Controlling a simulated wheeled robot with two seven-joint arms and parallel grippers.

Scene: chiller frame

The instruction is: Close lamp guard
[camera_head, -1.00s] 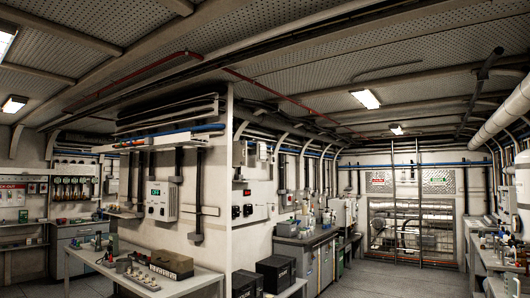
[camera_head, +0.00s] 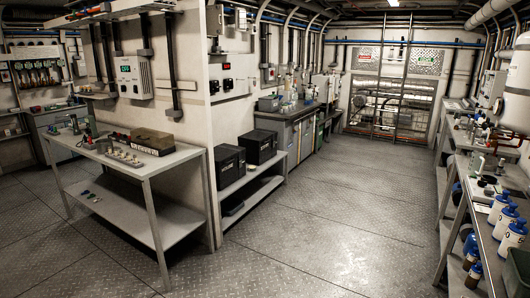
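I cannot pick out a lamp guard in the head view. A lit ceiling lamp (camera_head: 393,3) shows only as a bright strip at the top edge, and no guard can be made out on it. Neither of my grippers nor my arms is in view.
A grey metal table (camera_head: 170,160) with small parts and a lower shelf stands at left. Two black boxes (camera_head: 230,160) sit on a low bench beside the partition wall (camera_head: 235,100). At right, a bench (camera_head: 490,235) holds blue-and-white bottles (camera_head: 499,207). The floor (camera_head: 320,220) between is clear.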

